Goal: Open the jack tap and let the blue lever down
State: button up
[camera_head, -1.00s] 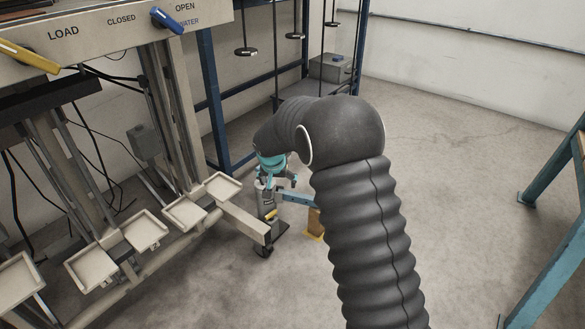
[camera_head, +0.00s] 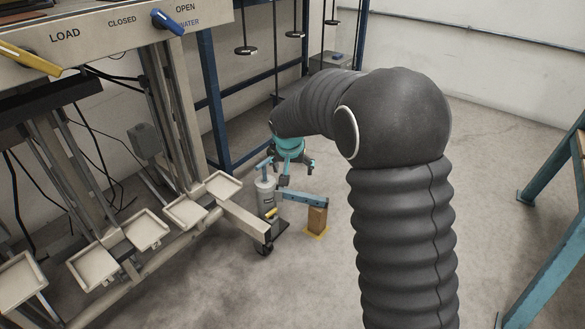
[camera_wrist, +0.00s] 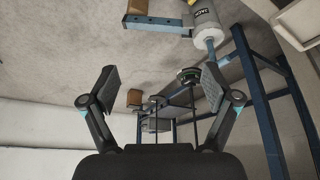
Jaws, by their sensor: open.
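The jack (camera_head: 267,198) is a grey upright cylinder on the floor, at the end of the beige machine's rail. A small yellow tap (camera_head: 271,213) is low on its side. A blue lever (camera_head: 303,197) reaches right from the jack, with its end over a wooden block (camera_head: 317,220); I cannot tell whether they touch. My gripper (camera_head: 297,173) is open and empty, above and behind the jack and lever. In the wrist view the jack (camera_wrist: 206,17) and lever (camera_wrist: 150,20) show beyond the open fingers (camera_wrist: 160,85), apart from them.
A beige panel (camera_head: 100,35) with a yellow handle (camera_head: 28,57) and a blue handle (camera_head: 166,20) stands at left, above several trays (camera_head: 147,229). A blue frame (camera_head: 214,110) with hanging rods stands behind.

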jog(key=shift+d, duration=0.15)
jog(key=c, duration=0.5)
jog(key=shift+m+g, duration=0.4)
jog(key=shift+g, duration=0.3)
jog(key=d+f, duration=0.2)
jog(key=d+f+p, duration=0.1)
jog(key=d+f, duration=0.1)
jog(key=shift+w+d+f, duration=0.1)
jog(key=shift+w+f, duration=0.05)
jog(key=shift+f, duration=0.25)
grip_shut()
jog(key=m+t+y+p, duration=0.25)
jog(key=m+y, duration=0.45)
jog(key=m, duration=1.7)
send_near(271, 215)
notch_tip(271, 215, down, 6)
jog(key=w+d, duration=0.2)
jog(key=shift+w+a+r, duration=0.1)
jog(key=shift+w+a, duration=0.5)
jog(key=shift+a, duration=0.2)
jog(key=shift+w+a+r, duration=0.1)
jog(key=shift+w+a, duration=0.55)
jog(key=shift+a, duration=0.15)
